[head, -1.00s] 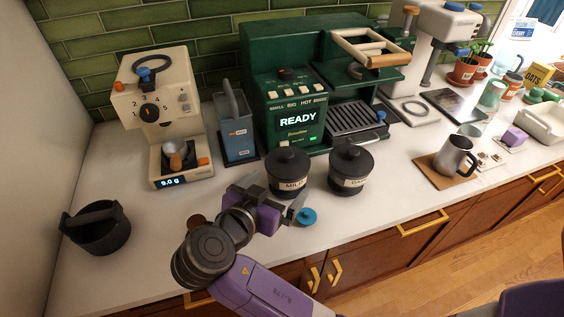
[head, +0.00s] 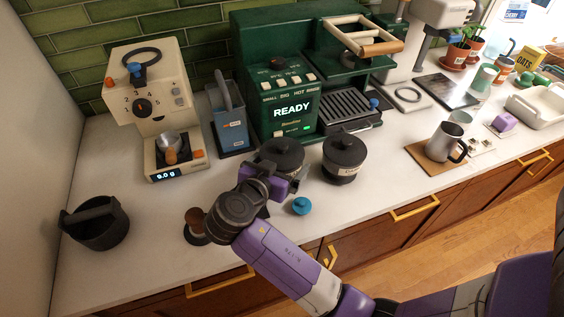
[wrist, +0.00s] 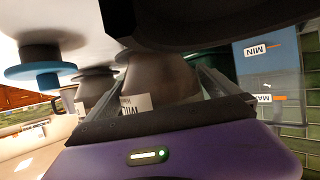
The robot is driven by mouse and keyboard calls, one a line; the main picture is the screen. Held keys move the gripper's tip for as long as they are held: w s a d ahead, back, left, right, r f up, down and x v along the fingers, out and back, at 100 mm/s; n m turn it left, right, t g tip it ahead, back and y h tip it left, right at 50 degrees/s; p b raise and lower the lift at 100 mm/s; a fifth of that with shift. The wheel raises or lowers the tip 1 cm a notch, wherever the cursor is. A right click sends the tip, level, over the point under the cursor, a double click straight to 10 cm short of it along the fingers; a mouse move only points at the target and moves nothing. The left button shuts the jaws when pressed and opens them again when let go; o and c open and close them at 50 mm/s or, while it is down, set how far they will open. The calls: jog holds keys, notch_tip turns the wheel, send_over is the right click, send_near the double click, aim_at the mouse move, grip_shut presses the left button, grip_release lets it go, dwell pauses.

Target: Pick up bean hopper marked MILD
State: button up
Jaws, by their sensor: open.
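The bean hopper marked MILD (head: 284,153) is a dark lidded canister in front of the green coffee machine, its lower part hidden by my gripper in the head view. In the wrist view the hopper (wrist: 158,78) appears between the fingers, with part of its white MILD label showing. My gripper (head: 287,181) is open at the hopper's near side, with one finger on each side of it; I cannot tell whether they touch it. The gripper (wrist: 165,88) also shows in the wrist view.
A second dark hopper (head: 344,158) stands close to the right. A blue knob-like object (head: 301,206) lies in front. A wooden-handled tamper (head: 196,222) stands beside my wrist. A blue container (head: 231,130) and cream grinder (head: 152,110) stand behind left; a black bin (head: 95,226) is far left.

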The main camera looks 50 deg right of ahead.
jog(key=c, duration=1.6)
jog(key=shift+r, duration=0.1)
jog(key=shift+c, duration=0.6)
